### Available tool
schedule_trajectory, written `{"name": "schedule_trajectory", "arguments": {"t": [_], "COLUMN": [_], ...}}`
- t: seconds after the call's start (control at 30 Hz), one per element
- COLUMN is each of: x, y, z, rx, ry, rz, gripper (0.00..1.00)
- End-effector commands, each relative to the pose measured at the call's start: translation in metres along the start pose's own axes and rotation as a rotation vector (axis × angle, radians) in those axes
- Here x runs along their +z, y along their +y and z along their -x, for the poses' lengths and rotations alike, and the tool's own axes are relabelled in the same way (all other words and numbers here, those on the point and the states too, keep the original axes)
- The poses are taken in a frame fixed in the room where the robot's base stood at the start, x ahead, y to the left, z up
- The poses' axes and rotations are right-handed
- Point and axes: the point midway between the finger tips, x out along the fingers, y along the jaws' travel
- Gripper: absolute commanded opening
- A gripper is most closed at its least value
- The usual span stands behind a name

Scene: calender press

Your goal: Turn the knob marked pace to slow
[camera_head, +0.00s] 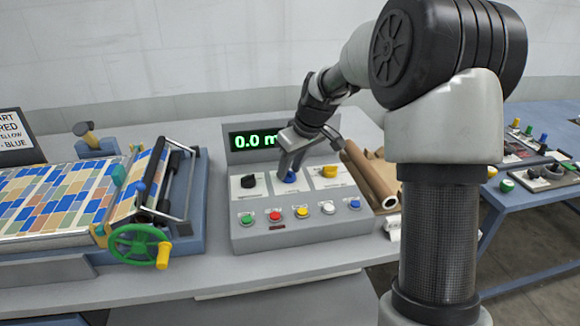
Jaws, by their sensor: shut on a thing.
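The grey control panel (305,234) stands on the table in the middle of the view. Its upper row has a black knob (248,181), a blue knob (290,177) and a yellow knob (330,171), each on a white plate. The markings on the plates are too small to read, so I cannot tell which knob is marked pace. My gripper (289,172) reaches down from the upper right and is shut on the blue knob. Its fingers hide part of the knob and its plate.
Coloured buttons, green, red, yellow, white and blue, line the panel's lower row (301,212). A green display (253,141) reads 0.0, partly hidden by my arm. Left is a patterned press bed with a green handwheel (136,246). A brown roll (369,174) lies close to the panel's right.

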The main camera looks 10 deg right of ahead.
Motion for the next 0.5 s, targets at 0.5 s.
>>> {"name": "schedule_trajectory", "arguments": {"t": [0.5], "x": [0.0005], "y": [0.0002], "z": [-0.0003], "rx": [-0.013], "ry": [-0.002], "rz": [0.032], "gripper": [0.09]}}
